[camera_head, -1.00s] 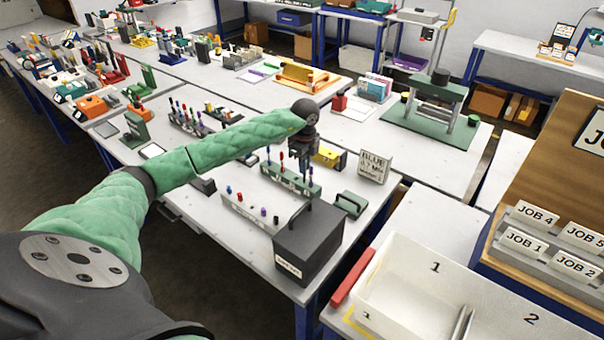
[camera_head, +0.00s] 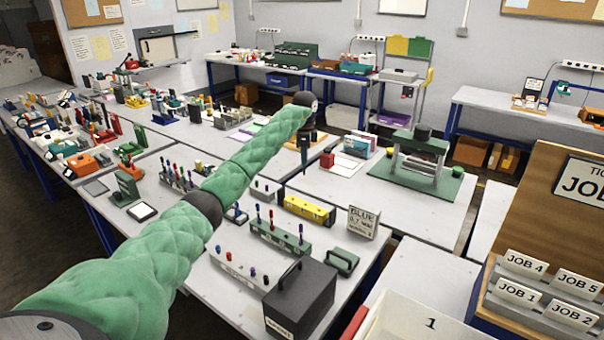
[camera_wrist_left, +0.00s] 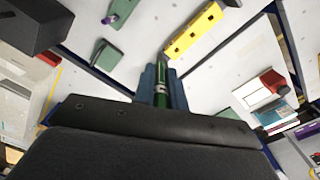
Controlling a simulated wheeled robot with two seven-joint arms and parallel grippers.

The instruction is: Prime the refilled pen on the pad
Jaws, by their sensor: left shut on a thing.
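My left gripper (camera_head: 304,168) hangs above the far part of the near bench, pointing down. In the left wrist view it is shut on a dark green pen (camera_wrist_left: 160,92) with a pale band, held between its fingers. The pen's tip is hard to make out. A small white pad in a dark frame (camera_head: 142,211) lies flat on the bench at the left, well away from the gripper; I cannot tell for sure that it is the priming pad. My right gripper is not in view.
A green plotter-like frame (camera_head: 420,150) stands behind, right.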

